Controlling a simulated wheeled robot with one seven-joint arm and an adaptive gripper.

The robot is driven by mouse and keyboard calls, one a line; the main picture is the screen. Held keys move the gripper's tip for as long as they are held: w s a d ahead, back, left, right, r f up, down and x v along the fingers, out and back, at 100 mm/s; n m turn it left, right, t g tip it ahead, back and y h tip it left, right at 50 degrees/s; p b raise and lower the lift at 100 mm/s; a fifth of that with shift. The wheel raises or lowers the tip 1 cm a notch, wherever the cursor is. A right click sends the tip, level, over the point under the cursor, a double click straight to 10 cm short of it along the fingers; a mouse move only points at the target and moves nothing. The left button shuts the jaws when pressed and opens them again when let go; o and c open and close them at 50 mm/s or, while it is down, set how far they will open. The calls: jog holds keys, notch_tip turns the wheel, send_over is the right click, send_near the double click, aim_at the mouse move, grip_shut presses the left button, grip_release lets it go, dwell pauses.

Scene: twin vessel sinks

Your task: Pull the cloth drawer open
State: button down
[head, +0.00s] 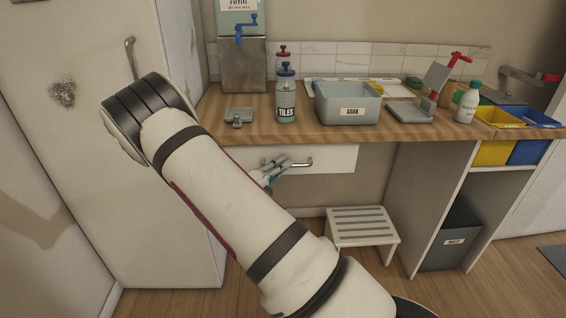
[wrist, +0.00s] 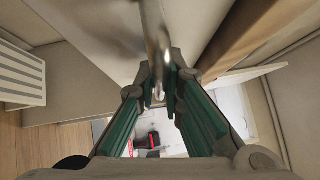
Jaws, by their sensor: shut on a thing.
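The drawer (head: 335,159) is a plain white front under the wooden counter, behind my arm. In the head view I cannot tell whether it stands out from the cabinet. Its metal bar handle (head: 304,164) runs level across the front. My gripper (head: 283,165) is at the left part of this handle, partly hidden by my arm. In the wrist view the handle (wrist: 155,40) comes down from the top edge to between the green-lined fingers of my gripper (wrist: 160,90). The fingers are shut on it. No cloth can be made out.
A slatted step stool (head: 362,229) stands on the floor below right of the drawer. The counter (head: 230,126) carries a grey SOAK tub (head: 347,112) and a TILES bottle (head: 286,106). A tall white cabinet (head: 80,150) stands at the left. A grey bin (head: 453,243) sits right.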

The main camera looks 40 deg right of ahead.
jog(key=s+a+p, duration=0.4)
jog(key=s+a, duration=0.2)
jog(key=s, duration=0.3)
jog(key=s+a+p, duration=0.4)
jog(key=s+a, duration=0.3)
jog(key=s, duration=0.3)
jog(key=shift+s, duration=0.15)
jog(key=shift+a+f, duration=0.1)
jog(key=c, duration=1.7)
grip_release()
jog(key=v, duration=1.2)
jog(key=shift+s, duration=0.1)
